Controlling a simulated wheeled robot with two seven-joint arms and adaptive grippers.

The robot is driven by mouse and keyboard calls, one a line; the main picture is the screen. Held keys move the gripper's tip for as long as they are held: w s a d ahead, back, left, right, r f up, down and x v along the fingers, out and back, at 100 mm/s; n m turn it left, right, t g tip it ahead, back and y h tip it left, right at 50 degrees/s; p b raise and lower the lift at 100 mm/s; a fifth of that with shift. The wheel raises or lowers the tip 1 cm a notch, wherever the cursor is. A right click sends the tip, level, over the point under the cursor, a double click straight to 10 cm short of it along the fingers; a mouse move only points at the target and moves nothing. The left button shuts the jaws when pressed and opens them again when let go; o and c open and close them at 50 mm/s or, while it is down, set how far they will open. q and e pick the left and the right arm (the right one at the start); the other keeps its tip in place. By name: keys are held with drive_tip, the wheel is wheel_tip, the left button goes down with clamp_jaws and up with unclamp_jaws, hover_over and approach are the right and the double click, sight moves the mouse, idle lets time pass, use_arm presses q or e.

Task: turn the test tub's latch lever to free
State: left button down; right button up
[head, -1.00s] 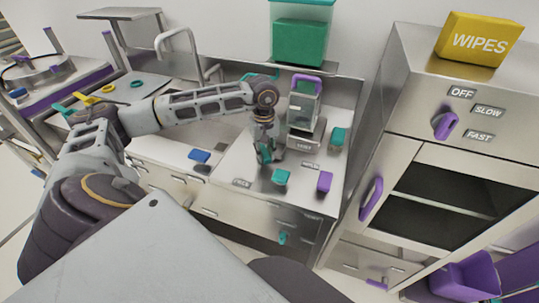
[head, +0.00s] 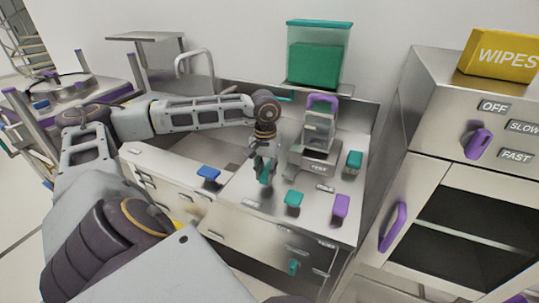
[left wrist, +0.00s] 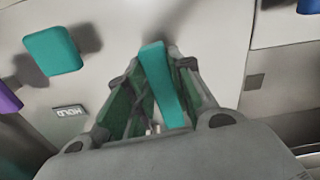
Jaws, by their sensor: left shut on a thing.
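The test tub (head: 319,128) is clear with a purple handle on top. It sits on a metal stand with a TEST plate (head: 317,168). The teal latch lever (head: 265,175) is left of the stand on the counter. My left gripper (head: 264,168) comes down from above and is shut on the lever. In the left wrist view the lever (left wrist: 161,84) lies between the fingers, its tip leaning slightly left. A HOLD label (left wrist: 70,111) is to its left. The fingers partly hide the lever's base. My right gripper is not in view.
On the counter stand a teal block (head: 293,199), a purple block (head: 341,206), a blue block (head: 208,173) and a teal block (head: 354,160) right of the stand. A green-filled container (head: 318,55) is on the back shelf. A steel cabinet (head: 430,130) with purple handles bounds the right.

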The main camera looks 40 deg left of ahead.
sight(263, 172)
use_arm(q)
drive_tip(key=shift+s+a+m+b, duration=0.15)
drive_tip(key=shift+a+m+b, duration=0.15)
drive_tip(key=shift+m, duration=0.4)
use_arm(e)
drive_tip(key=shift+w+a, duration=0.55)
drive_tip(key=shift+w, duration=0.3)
use_arm(q)
drive_tip(key=c, duration=1.2)
unclamp_jaws()
drive_tip(key=shift+c, duration=0.2)
drive_tip(key=shift+r, duration=0.15)
wheel_tip(263, 172, up, 12)
drive_tip(key=shift+f, duration=0.2)
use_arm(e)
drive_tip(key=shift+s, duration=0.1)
